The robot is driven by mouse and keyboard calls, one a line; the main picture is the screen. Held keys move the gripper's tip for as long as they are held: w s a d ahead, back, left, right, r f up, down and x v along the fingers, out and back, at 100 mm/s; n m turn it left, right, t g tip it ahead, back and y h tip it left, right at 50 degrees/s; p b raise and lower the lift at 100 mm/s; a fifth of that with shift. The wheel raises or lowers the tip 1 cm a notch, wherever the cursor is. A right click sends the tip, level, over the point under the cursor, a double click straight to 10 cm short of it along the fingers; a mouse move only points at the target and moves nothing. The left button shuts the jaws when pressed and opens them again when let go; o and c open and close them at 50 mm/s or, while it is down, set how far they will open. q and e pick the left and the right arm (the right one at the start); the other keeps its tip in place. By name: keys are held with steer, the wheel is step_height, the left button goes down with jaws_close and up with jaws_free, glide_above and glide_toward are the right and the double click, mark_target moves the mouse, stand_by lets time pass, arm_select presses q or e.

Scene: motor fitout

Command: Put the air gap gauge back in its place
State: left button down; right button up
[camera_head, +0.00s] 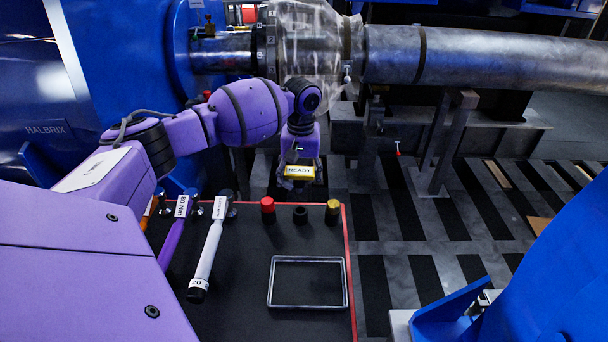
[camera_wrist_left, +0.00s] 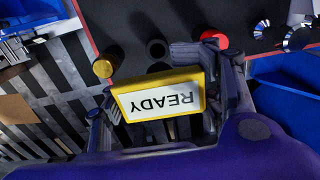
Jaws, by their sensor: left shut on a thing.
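My left gripper (camera_head: 298,183) is shut on a yellow-framed block with a white READY label (camera_head: 300,171). It holds the block past the far edge of the dark tool table. In the left wrist view the READY block (camera_wrist_left: 160,97) sits between the two fingers of my left gripper (camera_wrist_left: 160,110), its label upside down. I cannot tell for sure which thing is the air gap gauge. Labelled handled tools lie on the table's left side: a white one (camera_head: 207,252) marked 20 and a purple one (camera_head: 174,238). My right gripper is not in view.
The dark table (camera_head: 240,310) has a red edge. A red-topped peg (camera_head: 268,209), black peg (camera_head: 300,215) and yellow-topped peg (camera_head: 332,211) stand near its far edge. An empty rectangular frame (camera_head: 308,258) lies nearer. A metal shaft (camera_head: 480,58) and blue machinery surround the arm.

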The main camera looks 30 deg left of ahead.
mark_target(300, 192)
arm_select(q)
steer(key=shift+s, duration=0.15)
steer(key=shift+d+f+p, duration=0.1)
steer(key=shift+f+p, duration=0.2)
steer(key=shift+f, duration=0.05)
step_height(300, 192, down, 4)
steer(key=shift+f, duration=0.1)
steer(key=shift+w+f+b, duration=0.2)
steer(key=shift+f+b, duration=0.15)
steer(key=shift+f, duration=0.2)
steer(key=shift+h, duration=0.3)
steer(key=shift+r, duration=0.1)
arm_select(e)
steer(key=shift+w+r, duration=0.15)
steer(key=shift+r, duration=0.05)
arm_select(q)
steer(key=shift+p, duration=0.3)
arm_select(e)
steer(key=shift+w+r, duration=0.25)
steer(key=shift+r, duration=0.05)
